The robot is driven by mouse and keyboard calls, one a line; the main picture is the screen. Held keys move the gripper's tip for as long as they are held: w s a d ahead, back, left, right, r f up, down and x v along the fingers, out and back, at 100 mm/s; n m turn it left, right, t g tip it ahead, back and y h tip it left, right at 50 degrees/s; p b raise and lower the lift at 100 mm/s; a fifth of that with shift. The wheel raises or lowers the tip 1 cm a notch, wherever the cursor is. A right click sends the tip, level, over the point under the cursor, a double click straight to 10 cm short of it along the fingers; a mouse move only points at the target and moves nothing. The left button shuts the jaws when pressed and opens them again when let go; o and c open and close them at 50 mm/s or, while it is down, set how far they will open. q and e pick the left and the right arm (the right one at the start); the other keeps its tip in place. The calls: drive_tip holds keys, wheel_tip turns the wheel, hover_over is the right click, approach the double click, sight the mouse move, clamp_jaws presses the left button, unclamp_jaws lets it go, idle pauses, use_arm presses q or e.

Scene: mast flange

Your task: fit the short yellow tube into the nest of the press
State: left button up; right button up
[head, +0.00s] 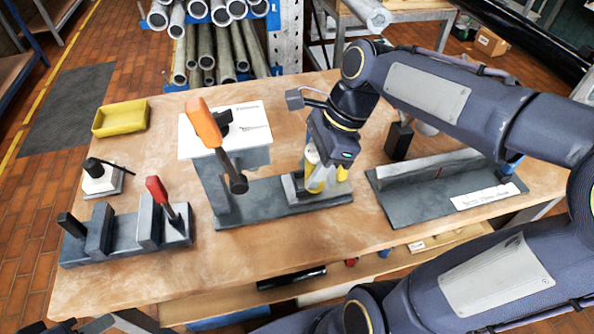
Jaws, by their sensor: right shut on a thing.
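The press stands mid-table, with a dark base plate (245,208), a grey-and-white head (225,141) and an orange-handled lever (204,122). Its nest block (291,188) sits on the right part of the base. My right gripper (319,181) points down there, shut on the short yellow tube (315,188). The fingers partly cover the tube. It is at the nest, but I cannot tell whether it is seated or just above. Another yellow patch (342,173) shows right of the fingers. Dark parts at the bottom left edge may be my left gripper, mostly cut off.
A yellow bin (121,118) stands at the back left. A fixture with a red handle (157,189) and a small white-based device (101,178) are at left. A grey angled fixture (432,177) and black block (398,141) are at right. The front middle is clear.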

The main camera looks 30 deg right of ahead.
drive_tip(key=w+f, duration=0.2)
drive_tip(key=w+d+f, duration=0.1)
drive_tip(key=w+f, duration=0.1)
drive_tip(key=w, duration=0.1)
drive_tip(key=w+d+f, duration=0.1)
drive_tip(key=w+f, duration=0.1)
drive_tip(key=f, duration=0.1)
drive_tip(key=shift+w+d, duration=0.15)
drive_tip(key=shift+w, duration=0.05)
drive_tip(key=shift+w+f, duration=0.15)
drive_tip(key=shift+f, duration=1.5)
drive_tip(key=shift+f, duration=0.1)
drive_tip(key=o, duration=1)
